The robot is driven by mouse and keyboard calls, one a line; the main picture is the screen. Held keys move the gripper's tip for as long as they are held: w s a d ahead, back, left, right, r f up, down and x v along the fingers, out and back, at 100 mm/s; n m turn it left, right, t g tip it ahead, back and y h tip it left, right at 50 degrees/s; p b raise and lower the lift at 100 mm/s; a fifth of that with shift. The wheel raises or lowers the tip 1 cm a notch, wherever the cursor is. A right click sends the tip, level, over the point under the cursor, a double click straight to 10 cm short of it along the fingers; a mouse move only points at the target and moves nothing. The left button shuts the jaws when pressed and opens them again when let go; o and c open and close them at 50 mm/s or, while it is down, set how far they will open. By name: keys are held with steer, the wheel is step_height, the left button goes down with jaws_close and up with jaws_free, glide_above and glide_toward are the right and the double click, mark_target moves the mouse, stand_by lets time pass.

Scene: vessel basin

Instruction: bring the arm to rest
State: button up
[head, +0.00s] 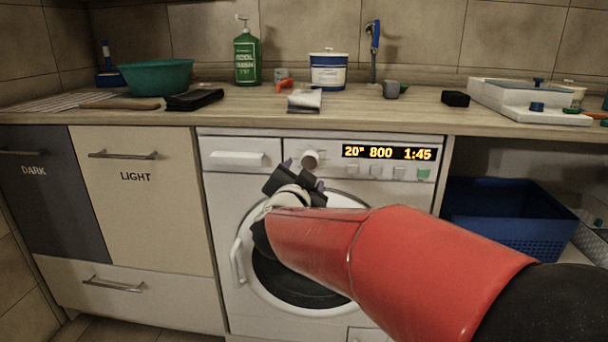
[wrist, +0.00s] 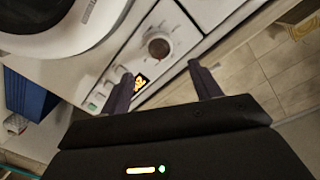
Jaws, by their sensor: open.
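My red arm reaches from the lower right across the front of the washing machine (head: 225,197) in the head view. My gripper (head: 302,170) is at the machine's control panel, just below and partly in front of the round knob (head: 310,159). In the wrist view my gripper (wrist: 160,85) has its two fingers spread apart with nothing between them. The knob (wrist: 159,47) shows beyond the fingertips there, apart from them. The display (head: 388,153) reads 20°, 800 and 1:45. The door is partly hidden behind my arm.
The countertop (head: 240,115) above holds a green bottle (head: 247,57), a white-and-blue tub (head: 329,71), a teal bowl (head: 157,77) and a white tray (head: 520,100). A blue basket (head: 508,218) stands right of the machine. Cabinets marked DARK and LIGHT (head: 140,210) are left.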

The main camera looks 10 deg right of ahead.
steer(key=s+a+f+n+g+y, duration=0.1)
steer(key=s+a+f+n+y, duration=0.1)
steer(key=s+n+y, duration=0.3)
steer(key=s+a+f+n+g+y, duration=0.2)
steer(key=s+n+y, duration=0.15)
steer(key=s, duration=0.25)
steer(key=s+d+f+g, duration=0.2)
steer(key=s+f, duration=0.1)
steer(key=s, duration=0.3)
steer(key=s+d+f+n+g+h, duration=0.1)
steer(key=s+d+f+g, duration=0.1)
steer(key=s, duration=0.4)
steer(key=s+d+f+n+g+h, duration=0.1)
steer(key=s+d+f+g, duration=0.1)
steer(key=s+f, duration=0.3)
steer(key=shift+s+d+f+g, duration=0.4)
steer(key=shift+s+g, duration=0.4)
steer(key=shift+s, duration=0.15)
